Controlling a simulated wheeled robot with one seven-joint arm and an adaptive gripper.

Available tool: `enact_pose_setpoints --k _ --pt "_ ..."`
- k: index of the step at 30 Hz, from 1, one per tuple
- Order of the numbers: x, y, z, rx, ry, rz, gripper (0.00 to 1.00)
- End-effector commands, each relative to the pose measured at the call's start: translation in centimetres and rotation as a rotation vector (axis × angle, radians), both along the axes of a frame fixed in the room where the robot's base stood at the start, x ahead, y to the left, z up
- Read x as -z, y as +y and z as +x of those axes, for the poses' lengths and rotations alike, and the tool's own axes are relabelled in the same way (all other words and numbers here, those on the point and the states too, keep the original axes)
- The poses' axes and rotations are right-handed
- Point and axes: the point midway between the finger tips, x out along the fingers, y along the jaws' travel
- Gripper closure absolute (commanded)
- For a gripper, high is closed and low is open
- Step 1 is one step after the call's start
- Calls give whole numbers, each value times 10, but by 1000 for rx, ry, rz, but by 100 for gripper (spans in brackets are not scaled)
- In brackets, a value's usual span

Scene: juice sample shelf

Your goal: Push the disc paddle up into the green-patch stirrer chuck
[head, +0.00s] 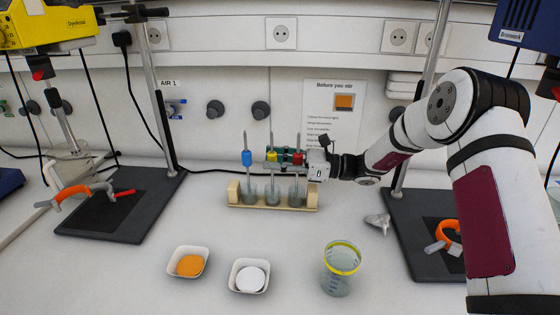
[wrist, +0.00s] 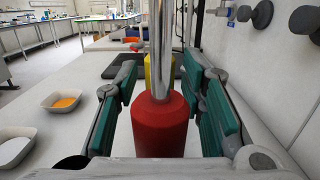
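Three stirring shafts with coloured collars stand upright in a pale wooden rack (head: 272,207): a blue-collared one (head: 247,158), a yellow-collared one (head: 272,156) and a red-collared one (head: 298,158). Their lower ends are in greyish jars, so I cannot tell which is the disc paddle. My gripper (wrist: 165,105) is open around the red collar (wrist: 160,128), one green-padded finger on each side with gaps. The yellow collar (wrist: 152,72) shows behind it. A yellow stirrer (head: 45,25) is at upper left, a blue one (head: 520,25) at upper right. I see no clear green patch on a chuck.
A dish of orange powder (head: 188,262), a dish of white powder (head: 249,276) and a yellow-rimmed beaker (head: 340,268) stand in front of the rack. Dark stand bases (head: 110,212) (head: 425,245) with upright rods flank it. The wall is close behind.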

Motion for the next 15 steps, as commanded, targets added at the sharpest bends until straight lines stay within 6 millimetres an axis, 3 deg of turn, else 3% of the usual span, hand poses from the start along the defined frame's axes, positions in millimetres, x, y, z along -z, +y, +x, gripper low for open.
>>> enact_pose_setpoints --k 5,9,10,15 --pt "0 0 0 0 0 0 66" --pt "0 0 0 0 0 0 97" --pt "0 0 0 0 0 0 100" --pt "-1 0 0 0 -1 0 100"
